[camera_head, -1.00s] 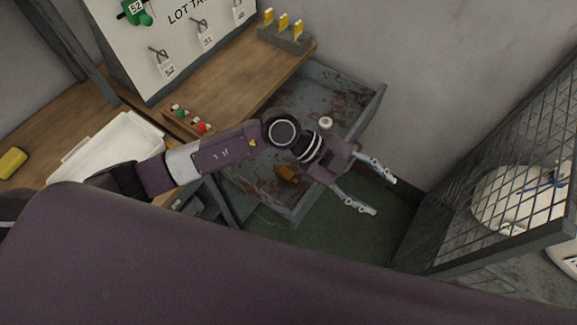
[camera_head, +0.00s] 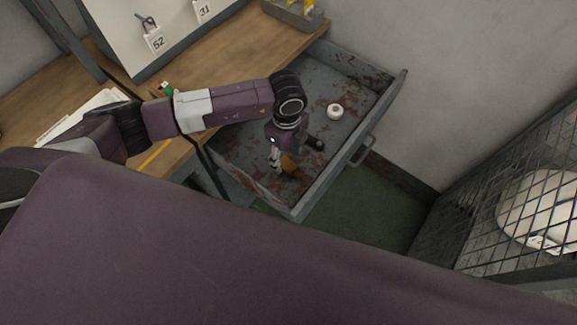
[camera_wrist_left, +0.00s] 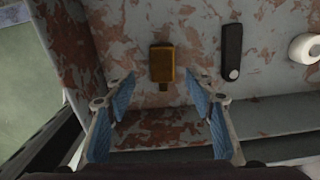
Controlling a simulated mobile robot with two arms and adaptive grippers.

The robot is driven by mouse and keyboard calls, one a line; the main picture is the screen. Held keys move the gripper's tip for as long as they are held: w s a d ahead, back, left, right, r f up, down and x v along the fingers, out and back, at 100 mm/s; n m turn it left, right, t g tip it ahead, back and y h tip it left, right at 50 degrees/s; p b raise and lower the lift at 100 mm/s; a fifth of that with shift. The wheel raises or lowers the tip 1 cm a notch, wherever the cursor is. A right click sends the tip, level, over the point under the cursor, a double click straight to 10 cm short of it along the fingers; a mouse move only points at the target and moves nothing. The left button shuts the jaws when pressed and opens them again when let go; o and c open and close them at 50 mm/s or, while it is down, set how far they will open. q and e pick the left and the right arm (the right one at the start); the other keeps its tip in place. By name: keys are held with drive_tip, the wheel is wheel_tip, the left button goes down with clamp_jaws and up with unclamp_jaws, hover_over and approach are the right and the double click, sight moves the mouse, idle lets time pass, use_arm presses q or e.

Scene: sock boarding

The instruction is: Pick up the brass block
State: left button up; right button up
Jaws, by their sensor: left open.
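The brass block (camera_head: 289,164) lies on the rusty floor of the open drawer (camera_head: 330,62), near the drawer's front left corner. In the left wrist view the block (camera_wrist_left: 162,63) is a small golden-brown box with a short stub at one end. My left gripper (camera_wrist_left: 163,103) is open and points down over the drawer. Its two fingers stand apart, with the block between and a little beyond their tips in that view. The gripper (camera_head: 282,166) partly covers the block in the head view. My right gripper is not seen.
A white tape roll (camera_head: 335,111) and a dark handle-like object (camera_wrist_left: 231,52) lie in the drawer to the right of the block. The drawer walls rise around them. A wire mesh cage (camera_head: 510,210) stands at the right.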

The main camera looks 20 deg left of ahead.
sight(288, 165)
use_arm(q)
drive_tip(key=f+p, duration=0.1)
drive_tip(key=f, duration=0.5)
drive_tip(key=shift+w, duration=0.2)
clamp_jaws()
